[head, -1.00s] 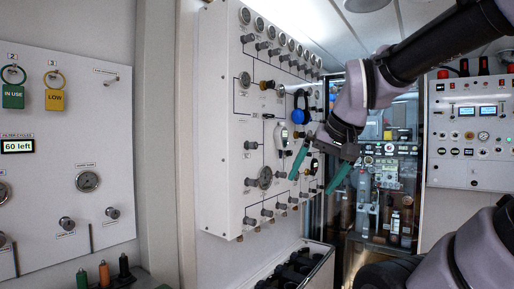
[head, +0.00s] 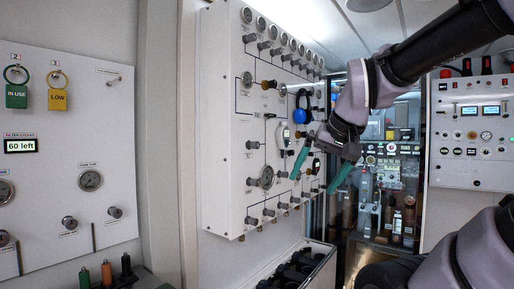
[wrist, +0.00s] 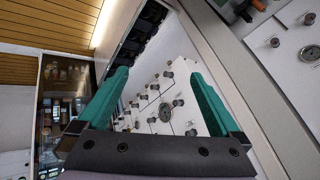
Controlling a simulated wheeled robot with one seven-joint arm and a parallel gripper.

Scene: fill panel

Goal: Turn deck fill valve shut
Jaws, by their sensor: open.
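The white fill panel (head: 228,180) on the wall carries rows of grey knobs, small gauges and thin black lines. I cannot read its labels, so I cannot tell which knob is the deck fill valve. A larger round grey fitting (head: 266,177) sits low on the panel; a similar round fitting also shows in the wrist view (wrist: 166,112). My gripper (head: 312,186) has green fingers spread apart and empty, in front of the panel's right part. In the wrist view my gripper (wrist: 158,75) frames several panel knobs between its fingers, apart from them.
Blue ear defenders (head: 299,115) and a pale handheld device (head: 284,137) hang on the panel. A dark open bin (head: 298,265) stands below it. A left wall panel (head: 120,170) holds green and yellow tags and a "60 left" display. A control box (head: 470,165) is at the right.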

